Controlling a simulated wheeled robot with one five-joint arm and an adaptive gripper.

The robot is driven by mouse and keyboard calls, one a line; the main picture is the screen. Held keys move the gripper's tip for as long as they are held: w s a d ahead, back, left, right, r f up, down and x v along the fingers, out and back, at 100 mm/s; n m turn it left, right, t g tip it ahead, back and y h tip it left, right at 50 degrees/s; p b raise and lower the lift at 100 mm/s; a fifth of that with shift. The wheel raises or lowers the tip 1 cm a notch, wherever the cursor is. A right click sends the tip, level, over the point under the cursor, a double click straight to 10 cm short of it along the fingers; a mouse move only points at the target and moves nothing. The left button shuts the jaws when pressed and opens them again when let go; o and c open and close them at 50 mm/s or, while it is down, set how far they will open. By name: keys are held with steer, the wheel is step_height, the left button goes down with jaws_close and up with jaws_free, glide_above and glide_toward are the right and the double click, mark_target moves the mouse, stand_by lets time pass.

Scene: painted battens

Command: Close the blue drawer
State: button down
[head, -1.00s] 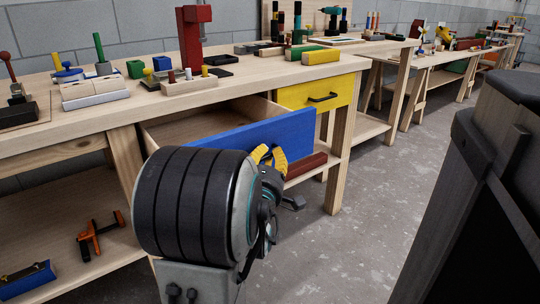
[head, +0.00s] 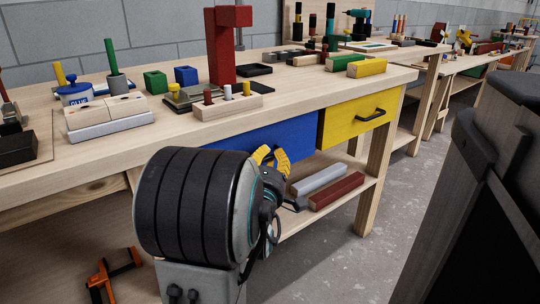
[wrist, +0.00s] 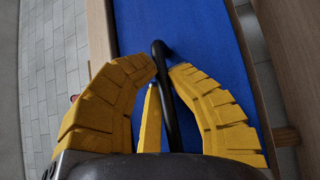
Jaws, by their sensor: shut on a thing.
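The blue drawer (head: 290,138) sits in the workbench, left of the yellow drawer (head: 352,118). Its front looks about level with the yellow one, and no open box shows behind it. In the wrist view the blue front (wrist: 190,25) fills the middle, with wooden frame edges on both sides. My gripper (head: 268,156) has yellow fingers at the blue front. In the wrist view the gripper (wrist: 162,68) is shut on the black drawer handle (wrist: 165,90), which passes between its fingertips. In the head view my arm hides the handle and the drawer's left part.
The bench top (head: 160,138) carries a red post tool (head: 221,50), small blocks and a glue pot (head: 75,92). A grey bar (head: 318,179) and a dark red bar (head: 336,191) lie on the lower shelf. An orange clamp (head: 110,275) lies lower left.

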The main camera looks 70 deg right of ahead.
steer(key=shift+w+r, duration=0.15)
steer(key=shift+r, duration=0.2)
steer(key=c, duration=1.5)
jaws_free()
steer(key=shift+w+d+f, duration=0.1)
steer(key=o, duration=0.4)
steer(key=shift+f, duration=0.1)
steer(key=shift+f, duration=0.1)
